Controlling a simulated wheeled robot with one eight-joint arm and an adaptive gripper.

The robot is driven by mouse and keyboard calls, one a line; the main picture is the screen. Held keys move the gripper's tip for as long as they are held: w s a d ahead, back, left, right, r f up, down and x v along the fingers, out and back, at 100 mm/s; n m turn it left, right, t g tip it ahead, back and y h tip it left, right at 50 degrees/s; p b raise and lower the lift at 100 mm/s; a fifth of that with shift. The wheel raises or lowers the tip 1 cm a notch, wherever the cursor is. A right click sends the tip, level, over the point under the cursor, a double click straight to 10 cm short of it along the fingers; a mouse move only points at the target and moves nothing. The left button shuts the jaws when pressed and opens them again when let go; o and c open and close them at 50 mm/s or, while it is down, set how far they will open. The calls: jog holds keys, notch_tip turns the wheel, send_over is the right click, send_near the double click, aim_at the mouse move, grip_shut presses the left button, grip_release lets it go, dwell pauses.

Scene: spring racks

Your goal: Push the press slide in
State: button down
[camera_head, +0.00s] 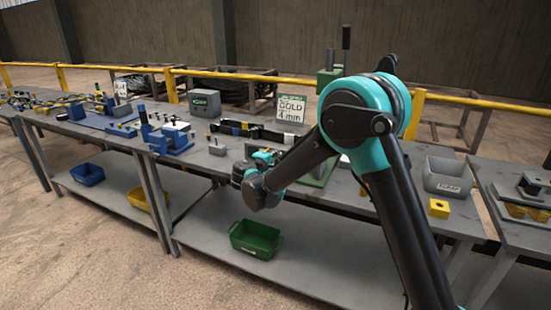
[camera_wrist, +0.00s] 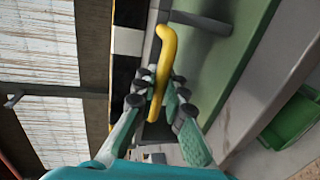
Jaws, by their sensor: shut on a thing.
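The green press (camera_head: 318,172) stands on the middle bench, partly hidden behind my arm. Its upright with a black lever shows above my elbow. In the wrist view a green surface (camera_wrist: 235,75), likely the press base, lies beside a yellow bent handle (camera_wrist: 166,45). My gripper (camera_wrist: 160,103) has its fingers on both sides of the handle's lower part and is shut on it. In the head view my gripper (camera_head: 264,157) is at the bench's front edge, with the handle hidden. The slide itself cannot be made out clearly.
A black-and-white strip (camera_wrist: 128,42) runs alongside the handle. A sign reading GOLD 4 mm (camera_head: 291,109) stands behind the press. A grey bin (camera_head: 447,178) and a yellow block (camera_head: 438,208) are to the right. A green bin (camera_head: 256,239) sits on the lower shelf.

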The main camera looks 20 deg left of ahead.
jog(key=r+x, duration=0.1)
jog(key=x, duration=0.4)
jog(key=r+x, duration=0.1)
jog(key=x, duration=0.5)
jog(key=r+x, duration=0.1)
jog(key=x, duration=0.4)
jog(key=shift+w+d+r, duration=0.15)
jog(key=shift+w+r, duration=0.05)
jog(key=shift+w, duration=0.3)
jog(key=c, duration=1.8)
grip_release()
jog(key=shift+w, duration=0.1)
jog(key=shift+o, duration=1.2)
jog(key=v, duration=1.2)
jog(key=shift+f, duration=0.1)
